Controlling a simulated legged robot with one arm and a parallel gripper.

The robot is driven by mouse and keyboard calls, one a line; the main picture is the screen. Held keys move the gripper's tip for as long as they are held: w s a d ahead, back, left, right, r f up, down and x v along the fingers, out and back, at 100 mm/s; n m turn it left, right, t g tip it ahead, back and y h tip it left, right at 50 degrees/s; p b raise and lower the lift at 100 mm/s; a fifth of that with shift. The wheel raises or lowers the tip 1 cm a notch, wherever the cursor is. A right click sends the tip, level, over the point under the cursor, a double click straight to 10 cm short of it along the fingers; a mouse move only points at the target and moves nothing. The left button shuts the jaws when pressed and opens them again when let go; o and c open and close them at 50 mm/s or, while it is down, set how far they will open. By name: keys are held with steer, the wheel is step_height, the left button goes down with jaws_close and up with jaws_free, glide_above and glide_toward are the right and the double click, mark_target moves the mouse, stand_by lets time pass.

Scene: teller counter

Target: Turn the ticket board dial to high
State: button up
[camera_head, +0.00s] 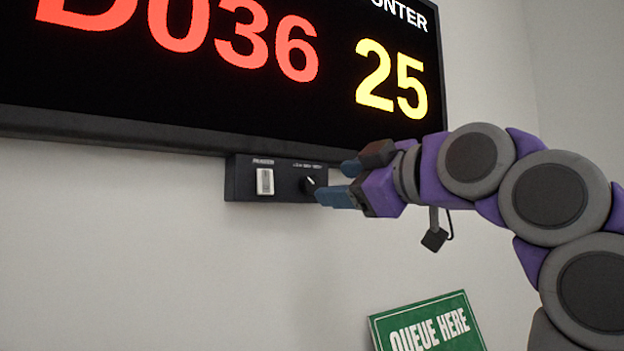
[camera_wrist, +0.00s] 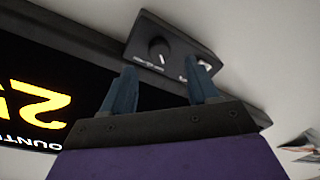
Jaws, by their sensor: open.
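The ticket board (camera_head: 230,75) shows red D036 and yellow 25. A small dark control box (camera_head: 240,180) hangs under its lower edge. The round black dial (camera_head: 308,185) is on the box's right side, with a white pointer mark toward the upper left; its lettering is too small to read surely. My gripper (camera_head: 334,181) is open just right of the dial, with blue fingers pointing at the box. In the wrist view the dial (camera_wrist: 158,48) lies ahead, between and beyond the two fingertips (camera_wrist: 160,67). I cannot tell whether a finger touches it.
A white rocker switch (camera_head: 265,181) sits left of the dial on the same box. The board's lower frame (camera_head: 110,127) runs close above my gripper. A green QUEUE HERE sign (camera_head: 428,324) stands below. The wall under the box is clear.

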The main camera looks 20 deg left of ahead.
mark_target(315, 185)
steer(key=shift+w+a+r+p, duration=0.15)
steer(key=shift+w+p, duration=0.2)
steer(key=shift+w, duration=0.6)
steer(key=a, duration=0.2)
steer(key=w+a, duration=0.1)
steer(key=a, duration=0.1)
steer(key=shift+a+f, duration=0.2)
steer(key=shift+a, duration=0.15)
steer(key=shift+s+a, duration=0.1)
steer(key=shift+a, duration=0.05)
steer(key=shift+d, duration=0.25)
steer(key=shift+c, duration=0.2)
steer(key=shift+w+d, duration=0.25)
steer(key=shift+d, duration=0.1)
steer(key=shift+c, duration=1.4)
steer(key=shift+s, duration=0.1)
steer(key=c, duration=0.7)
